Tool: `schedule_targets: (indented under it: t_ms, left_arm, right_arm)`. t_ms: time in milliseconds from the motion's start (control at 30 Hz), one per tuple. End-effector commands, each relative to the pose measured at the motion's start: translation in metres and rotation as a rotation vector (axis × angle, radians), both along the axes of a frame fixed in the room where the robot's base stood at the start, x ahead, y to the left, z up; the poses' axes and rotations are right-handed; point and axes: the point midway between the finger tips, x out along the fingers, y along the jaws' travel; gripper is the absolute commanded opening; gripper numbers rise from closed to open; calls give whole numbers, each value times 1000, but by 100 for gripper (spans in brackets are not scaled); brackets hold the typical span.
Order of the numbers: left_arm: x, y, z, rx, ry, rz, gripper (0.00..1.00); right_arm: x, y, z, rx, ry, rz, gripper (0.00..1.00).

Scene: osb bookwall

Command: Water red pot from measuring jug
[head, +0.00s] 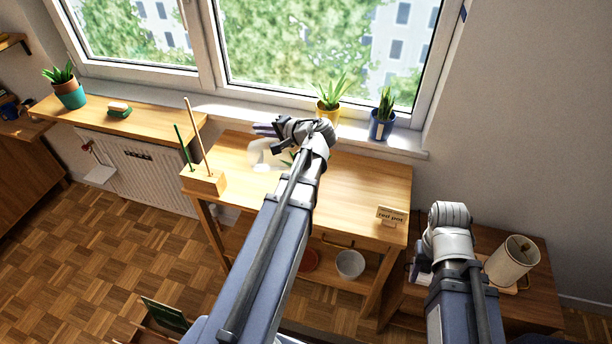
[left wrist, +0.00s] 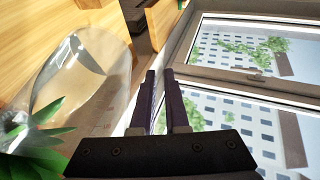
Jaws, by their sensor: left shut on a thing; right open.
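The clear measuring jug (head: 265,155) is up at my left gripper (head: 264,130), over the wooden table. In the left wrist view the jug (left wrist: 95,75) fills the left side and looks tilted. My left gripper (left wrist: 162,102) is shut on the jug, though the grip itself is hard to see. Green plant leaves (head: 287,160) show beside the jug, partly behind my arm; they also show in the left wrist view (left wrist: 38,140). The pot under them is hidden. A "red pot" sign (head: 391,215) stands on the table's right. My right gripper (head: 421,268) is open and partly hidden at the right.
A wooden block with sticks (head: 205,182) stands at the table's left. A yellow pot (head: 328,113) and a blue pot (head: 381,126) stand on the sill. A lamp (head: 512,260) is at the right. A white bowl (head: 350,264) is on the lower shelf. The table's right half is mostly clear.

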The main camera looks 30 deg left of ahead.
Motion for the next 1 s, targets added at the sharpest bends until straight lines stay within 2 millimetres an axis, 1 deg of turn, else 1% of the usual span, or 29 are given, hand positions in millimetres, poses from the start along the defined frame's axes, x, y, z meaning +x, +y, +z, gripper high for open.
schedule_targets:
  t_ms: [200,467,867,1000]
  left_arm:
    - [2,-5,5,34,10,0,0]
    - [3,-9,4,69,22,-1,0]
    - [-1,2,6,36,10,1,0]
    - [-1,4,4,33,9,-1,0]
  right_arm:
    - [0,0,-2,0,0,0,50]
    - [0,0,-10,0,0,0,50]
    - [0,0,-1,0,0,0,50]
    - [0,0,-2,0,0,0,50]
